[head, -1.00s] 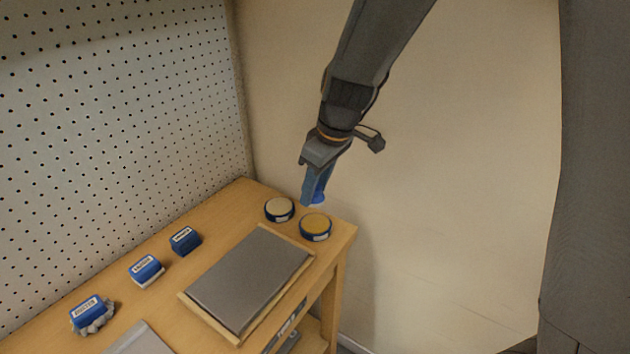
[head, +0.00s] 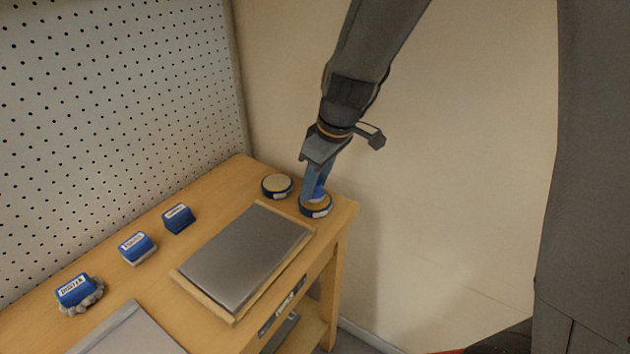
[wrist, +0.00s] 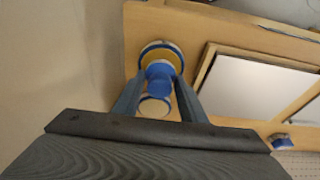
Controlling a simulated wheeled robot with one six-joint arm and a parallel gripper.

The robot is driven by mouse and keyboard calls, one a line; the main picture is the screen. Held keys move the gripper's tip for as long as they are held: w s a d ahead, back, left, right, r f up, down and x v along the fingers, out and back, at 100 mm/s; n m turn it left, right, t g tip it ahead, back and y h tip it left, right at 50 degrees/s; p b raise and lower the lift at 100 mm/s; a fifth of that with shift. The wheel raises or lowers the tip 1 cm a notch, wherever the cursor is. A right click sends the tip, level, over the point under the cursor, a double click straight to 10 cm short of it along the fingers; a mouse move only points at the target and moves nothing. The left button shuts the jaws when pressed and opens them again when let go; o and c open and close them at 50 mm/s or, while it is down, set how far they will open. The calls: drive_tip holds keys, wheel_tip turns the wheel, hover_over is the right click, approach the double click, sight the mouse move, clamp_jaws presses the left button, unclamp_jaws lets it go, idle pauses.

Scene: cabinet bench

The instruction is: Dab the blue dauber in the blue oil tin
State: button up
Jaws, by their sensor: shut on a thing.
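The blue dauber (head: 320,194) is held in my gripper (head: 313,188), which is shut on it and points downward. The dauber is also between the fingers in the wrist view (wrist: 160,74). Directly below it is a blue-rimmed tin with a yellow-tan top (head: 315,209), at the bench's right end; its rim shows past the dauber in the wrist view (wrist: 145,55). The dauber's lower end is at the tin's top; I cannot tell whether it touches. A second blue-rimmed tin with a paler cream top (head: 277,186) stands just to the left.
A grey plate in a wooden frame (head: 245,257) lies left of the tins. Three blue labelled blocks (head: 178,218), (head: 138,248), (head: 76,290) stand along the back. A grey panel (head: 128,332) lies at the front left. A pegboard (head: 110,130) rises behind.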

drive_tip(key=shift+f+b, duration=0.55)
idle(2.1)
drive_tip(key=shift+r+p, duration=2.55)
drive_tip(key=shift+r, duration=1.05)
drive_tip(key=shift+f, duration=0.1)
